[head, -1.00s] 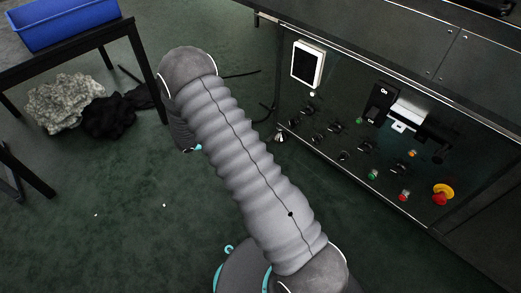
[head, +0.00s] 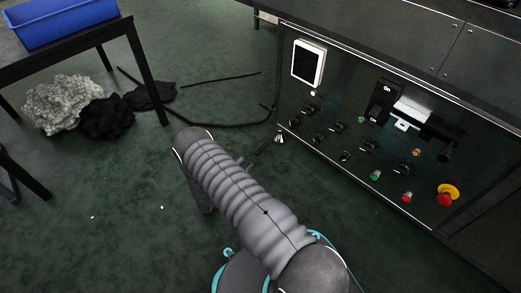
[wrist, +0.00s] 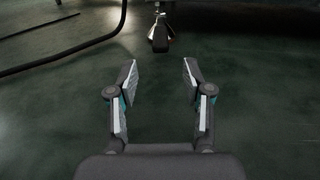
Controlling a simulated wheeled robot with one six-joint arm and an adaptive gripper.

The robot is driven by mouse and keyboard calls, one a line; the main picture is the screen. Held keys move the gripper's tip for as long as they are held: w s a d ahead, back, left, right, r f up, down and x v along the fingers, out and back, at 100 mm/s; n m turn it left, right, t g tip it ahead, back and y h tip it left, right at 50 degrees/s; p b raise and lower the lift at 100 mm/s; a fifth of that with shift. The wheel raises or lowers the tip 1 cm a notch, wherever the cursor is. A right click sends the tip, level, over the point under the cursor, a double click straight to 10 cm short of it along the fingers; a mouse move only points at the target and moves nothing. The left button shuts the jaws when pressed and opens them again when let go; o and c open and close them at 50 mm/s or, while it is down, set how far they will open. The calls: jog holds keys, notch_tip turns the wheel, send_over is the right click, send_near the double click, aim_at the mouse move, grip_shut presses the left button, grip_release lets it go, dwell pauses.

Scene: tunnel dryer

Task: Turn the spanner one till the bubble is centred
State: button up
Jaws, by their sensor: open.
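My gripper (wrist: 160,75) is open and empty in the wrist view, low over the green floor. Ahead of it, in line with the gap between the fingers, is the dark end of what looks like the spanner (wrist: 160,40). It points towards me at a shiny metal foot (wrist: 152,20) under the machine. In the head view the dark spanner handle (head: 264,147) shows beside the foot (head: 279,139), at the machine's lower left corner. My arm hides most of the gripper there. I cannot make out a bubble level in either view.
The machine's panel (head: 330,110) holds several knobs and a red emergency button (head: 447,194). Black cable (head: 215,124) lies on the floor left of the foot. A table (head: 75,45) with a blue bin (head: 60,22) stands at left, cloth heaps (head: 62,103) below. Floor in front is clear.

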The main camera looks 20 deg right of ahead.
send_near(267, 142)
jog(key=b+x, duration=0.1)
jog(key=x, duration=0.4)
jog(key=shift+f, duration=0.1)
jog(key=shift+c, duration=0.3)
grip_shut()
